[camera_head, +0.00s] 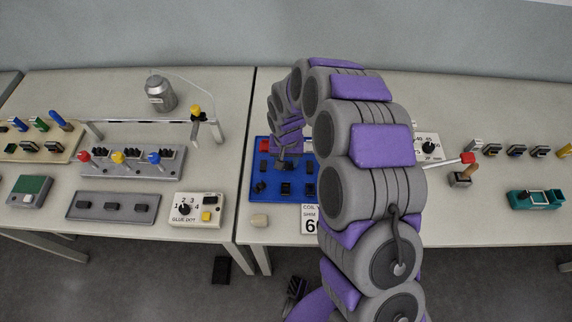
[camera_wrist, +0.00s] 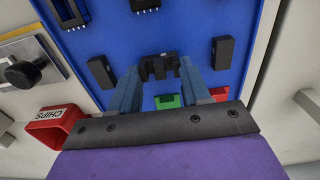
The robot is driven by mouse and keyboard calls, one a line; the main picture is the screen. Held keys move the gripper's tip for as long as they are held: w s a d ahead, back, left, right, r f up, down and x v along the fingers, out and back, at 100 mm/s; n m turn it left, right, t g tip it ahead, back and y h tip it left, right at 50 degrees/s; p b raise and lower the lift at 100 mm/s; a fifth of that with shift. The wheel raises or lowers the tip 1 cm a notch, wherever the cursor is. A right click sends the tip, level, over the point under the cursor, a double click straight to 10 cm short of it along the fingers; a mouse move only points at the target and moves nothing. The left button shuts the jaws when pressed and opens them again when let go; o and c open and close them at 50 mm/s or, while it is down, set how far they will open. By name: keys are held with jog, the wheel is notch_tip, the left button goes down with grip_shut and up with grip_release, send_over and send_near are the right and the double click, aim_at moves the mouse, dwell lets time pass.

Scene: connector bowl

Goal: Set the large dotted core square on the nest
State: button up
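My gripper (camera_wrist: 160,66) points down at a blue tray (camera_wrist: 185,20). Its two blue-grey fingers stand apart, with a black, notched core-like piece (camera_wrist: 159,69) between or just beyond their tips. I cannot tell whether the fingers touch it. The nest cannot be made out. In the head view, my gripper (camera_head: 284,158) is over the blue tray (camera_head: 258,181), and my arm hides much of the tray's right side.
Black upright blocks (camera_wrist: 222,52) flank the fingers. A green piece (camera_wrist: 167,101) shows between them. A red CHIPS bin (camera_wrist: 54,123) lies left of the gripper. A grey fixture (camera_head: 130,160) stands left.

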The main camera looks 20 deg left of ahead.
aim_at(287, 163)
jog(key=c, duration=0.5)
jog(key=shift+r, duration=0.15)
jog(key=shift+r+p, duration=0.9)
jog(key=shift+r, duration=1.5)
